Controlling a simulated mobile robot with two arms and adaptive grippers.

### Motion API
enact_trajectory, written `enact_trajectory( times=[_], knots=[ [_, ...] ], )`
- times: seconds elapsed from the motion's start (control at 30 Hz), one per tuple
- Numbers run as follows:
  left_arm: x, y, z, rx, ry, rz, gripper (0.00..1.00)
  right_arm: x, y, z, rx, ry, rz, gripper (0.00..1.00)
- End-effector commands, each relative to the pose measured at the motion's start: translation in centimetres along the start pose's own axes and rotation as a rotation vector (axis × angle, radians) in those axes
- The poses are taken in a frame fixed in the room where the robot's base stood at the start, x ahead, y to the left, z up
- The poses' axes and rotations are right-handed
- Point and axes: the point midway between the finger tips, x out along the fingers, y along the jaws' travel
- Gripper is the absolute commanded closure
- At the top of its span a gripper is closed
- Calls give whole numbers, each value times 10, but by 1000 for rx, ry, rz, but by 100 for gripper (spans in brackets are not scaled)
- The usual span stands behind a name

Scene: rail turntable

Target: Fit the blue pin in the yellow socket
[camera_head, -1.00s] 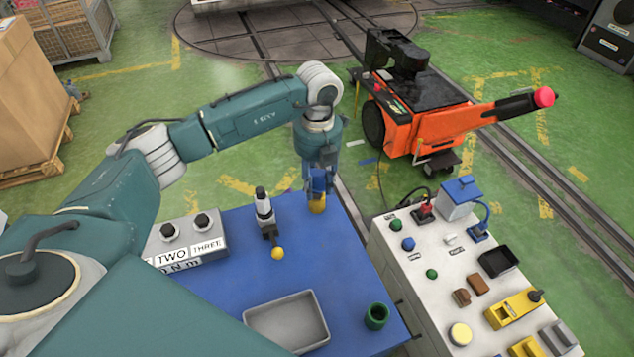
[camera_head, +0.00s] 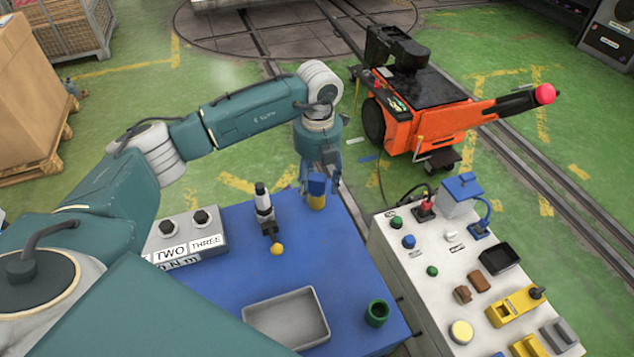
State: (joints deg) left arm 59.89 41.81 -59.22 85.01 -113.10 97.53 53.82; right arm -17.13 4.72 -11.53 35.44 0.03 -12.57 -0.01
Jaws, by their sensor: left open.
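A blue pin (camera_head: 317,184) stands upright in the yellow socket (camera_head: 317,201) near the far right corner of the blue table (camera_head: 225,300). How deep it sits is too small to tell. My left gripper (camera_head: 318,190) points down from above, open, with its fingers spread on either side of the pin and apart from it. My right gripper is not in view.
On the blue table are a black-and-white lever with a yellow knob (camera_head: 277,249), a grey tray (camera_head: 290,320), a green cup (camera_head: 377,314) and a grey box with two knobs (camera_head: 190,238). A white control panel (camera_head: 440,275) stands to the right, beyond a gap.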

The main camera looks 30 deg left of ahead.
Motion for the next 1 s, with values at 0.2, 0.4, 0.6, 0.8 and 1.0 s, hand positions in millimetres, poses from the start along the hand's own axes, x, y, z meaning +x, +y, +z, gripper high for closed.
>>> enact_trajectory(
  times=[0.2,0.4,0.6,0.8,1.0],
  knots=[
    [-36,-1,2,0,-6,-3,46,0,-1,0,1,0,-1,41],
    [-80,-1,1,1,-6,-3,46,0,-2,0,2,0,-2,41],
    [-109,0,1,-1,-3,-2,46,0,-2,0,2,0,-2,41],
    [-118,0,0,-1,-2,-1,46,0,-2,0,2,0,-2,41],
    [-118,0,0,-1,-2,-1,46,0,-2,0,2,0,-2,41]
  ],
)
